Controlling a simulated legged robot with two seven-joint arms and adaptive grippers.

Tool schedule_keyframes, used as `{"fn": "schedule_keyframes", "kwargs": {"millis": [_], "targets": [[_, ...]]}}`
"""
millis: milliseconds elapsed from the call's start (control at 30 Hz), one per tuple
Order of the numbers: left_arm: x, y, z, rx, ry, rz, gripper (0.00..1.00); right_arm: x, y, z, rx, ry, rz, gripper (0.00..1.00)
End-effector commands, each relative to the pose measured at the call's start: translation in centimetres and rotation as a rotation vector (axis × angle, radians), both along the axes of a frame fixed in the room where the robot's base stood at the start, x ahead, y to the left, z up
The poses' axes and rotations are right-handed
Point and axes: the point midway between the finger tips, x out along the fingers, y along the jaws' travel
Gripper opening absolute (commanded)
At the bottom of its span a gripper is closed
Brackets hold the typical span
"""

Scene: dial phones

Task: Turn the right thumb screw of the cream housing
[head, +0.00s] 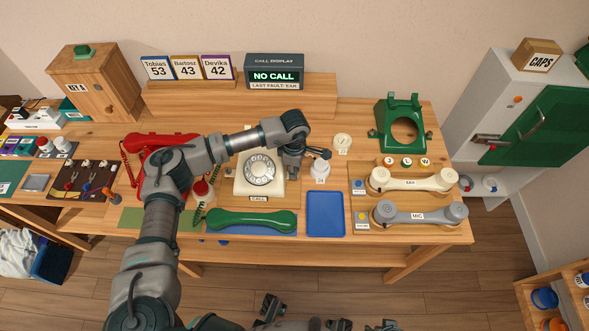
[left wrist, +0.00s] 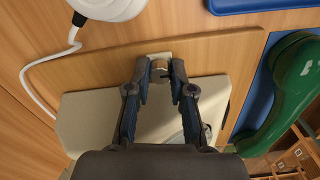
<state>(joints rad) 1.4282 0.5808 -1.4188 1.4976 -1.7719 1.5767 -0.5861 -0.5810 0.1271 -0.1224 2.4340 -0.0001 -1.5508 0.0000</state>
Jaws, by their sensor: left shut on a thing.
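The cream housing (head: 247,187) is a dial phone body with a round white dial, standing mid-table. It also shows in the left wrist view (left wrist: 85,118), below and around my fingers. My left gripper (head: 293,172) is at the right side of the housing. In the left wrist view the fingers (left wrist: 161,68) are shut on the small metal thumb screw (left wrist: 158,65); the fingers hide part of it. In the head view the screw is hidden behind my gripper.
A white round part (head: 320,170) with a cord is close to the right of my gripper. A green handset (head: 250,222) lies in front of the housing. A blue tray (head: 325,214) is at the front right. A red phone (head: 165,142) stands to the left, behind my arm.

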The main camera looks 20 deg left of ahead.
Motion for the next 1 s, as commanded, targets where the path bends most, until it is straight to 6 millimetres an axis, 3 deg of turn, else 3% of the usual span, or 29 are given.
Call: {"fn": "schedule_keyframes", "kwargs": {"millis": [433,467,500,833,1000], "targets": [[0.1,0.0,0.1,-0.001,-0.003,-0.012,0.0,0.4,0.2,0.4,0.009,-0.013,-0.007,0.62],[0.1,0.0,0.1,-0.001,-0.003,-0.012,0.25,0.4,0.3,0.4,0.009,-0.014,-0.008,0.62],[0.1,0.0,0.1,-0.001,-0.004,-0.012,0.33,0.4,0.3,0.4,0.01,-0.014,-0.008,0.62],[0.1,0.0,0.3,-0.001,-0.003,-0.011,0.33,0.5,0.2,0.3,0.006,-0.016,-0.005,0.62],[0.2,0.0,2.6,-0.001,-0.007,-0.011,0.33,0.4,0.2,0.3,0.007,-0.015,-0.005,0.62]]}}
